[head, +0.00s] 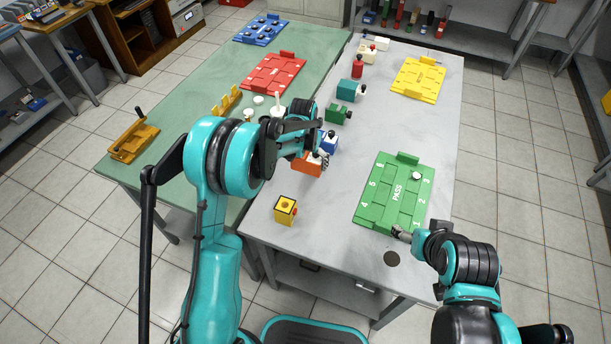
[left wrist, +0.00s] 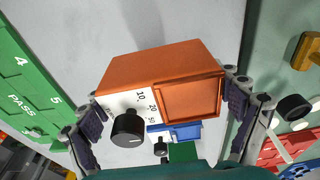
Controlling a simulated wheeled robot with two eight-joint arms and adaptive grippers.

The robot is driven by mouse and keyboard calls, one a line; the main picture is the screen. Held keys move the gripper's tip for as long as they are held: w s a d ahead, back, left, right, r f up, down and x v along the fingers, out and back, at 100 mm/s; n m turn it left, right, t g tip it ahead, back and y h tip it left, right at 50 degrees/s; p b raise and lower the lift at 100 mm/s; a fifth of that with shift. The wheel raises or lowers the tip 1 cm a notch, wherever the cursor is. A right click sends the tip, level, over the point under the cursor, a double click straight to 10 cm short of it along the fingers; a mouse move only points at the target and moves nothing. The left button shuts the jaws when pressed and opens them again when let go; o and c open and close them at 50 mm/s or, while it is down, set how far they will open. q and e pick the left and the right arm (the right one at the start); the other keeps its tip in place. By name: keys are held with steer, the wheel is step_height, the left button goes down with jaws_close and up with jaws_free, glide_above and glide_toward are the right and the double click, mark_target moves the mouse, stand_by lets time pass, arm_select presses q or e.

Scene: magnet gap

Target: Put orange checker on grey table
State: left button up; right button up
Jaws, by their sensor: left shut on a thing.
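The orange checker (head: 307,166) is a box with a white dial face and a black knob, clear in the left wrist view (left wrist: 160,70). My left gripper (head: 318,155) has its fingers on two opposite sides of it, shut on it. In the head view the checker shows over the left part of the grey table (head: 320,232), near its edge with the green table. I cannot tell whether it touches the tabletop. My right gripper (head: 402,233) is at the near edge of the green PASS board; its fingers are too small to read.
A yellow checker (head: 285,209) stands nearer on the grey table. A blue box (head: 329,142), a green box (head: 336,114) and a teal box (head: 349,90) stand behind the orange one. The green PASS board (head: 385,203) lies to the right. The green table (head: 185,120) adjoins at left.

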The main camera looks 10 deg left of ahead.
mark_target(306, 172)
arm_select(q)
steer(key=shift+s+a+f, duration=0.2)
steer(key=shift+s+f, duration=0.25)
steer(key=shift+s, duration=0.15)
steer(key=shift+f+b, duration=0.95)
steer(key=shift+f, duration=0.95)
steer(key=shift+f, duration=0.2)
steer(key=o, duration=1)
steer(key=shift+o, duration=0.2)
